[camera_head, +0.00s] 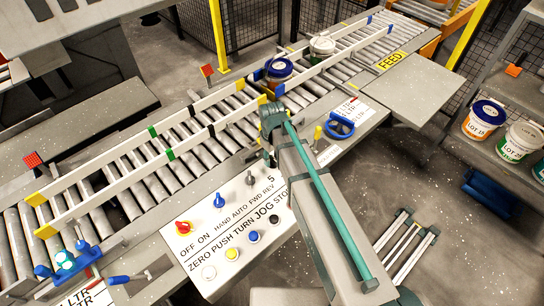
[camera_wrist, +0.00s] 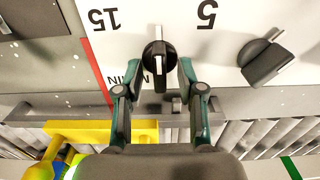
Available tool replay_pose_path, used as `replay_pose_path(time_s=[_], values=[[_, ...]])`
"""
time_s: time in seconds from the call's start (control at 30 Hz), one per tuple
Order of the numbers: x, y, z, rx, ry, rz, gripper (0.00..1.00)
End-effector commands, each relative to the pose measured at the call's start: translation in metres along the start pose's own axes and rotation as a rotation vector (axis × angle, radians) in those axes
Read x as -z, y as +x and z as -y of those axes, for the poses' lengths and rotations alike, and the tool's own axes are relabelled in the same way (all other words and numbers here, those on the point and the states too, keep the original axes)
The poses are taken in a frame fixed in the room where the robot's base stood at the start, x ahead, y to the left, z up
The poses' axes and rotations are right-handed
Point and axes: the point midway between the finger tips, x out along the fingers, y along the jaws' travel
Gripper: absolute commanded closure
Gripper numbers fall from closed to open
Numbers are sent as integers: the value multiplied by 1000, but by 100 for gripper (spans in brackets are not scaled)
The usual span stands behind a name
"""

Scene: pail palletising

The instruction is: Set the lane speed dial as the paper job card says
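A black dial knob (camera_wrist: 159,62) with a white pointer stands on a white panel in the wrist view. My gripper (camera_wrist: 158,72) is open, one finger at each side of the knob, with visible gaps. In the head view my arm hides this dial and the fingertips.
A second black knob (camera_wrist: 266,60) sits to the right. A roller conveyor (camera_head: 130,180) behind carries pails (camera_head: 278,70). A blue handwheel (camera_head: 340,124) stands right of my arm.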

Motion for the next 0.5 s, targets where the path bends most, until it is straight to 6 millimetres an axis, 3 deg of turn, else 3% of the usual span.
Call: replay_pose_path(time_s=[0.33, 0.5], values=[[0, 2, 0, 0, 0, -1, 63], [0, 2, 0, 0, 0, 0, 91]])
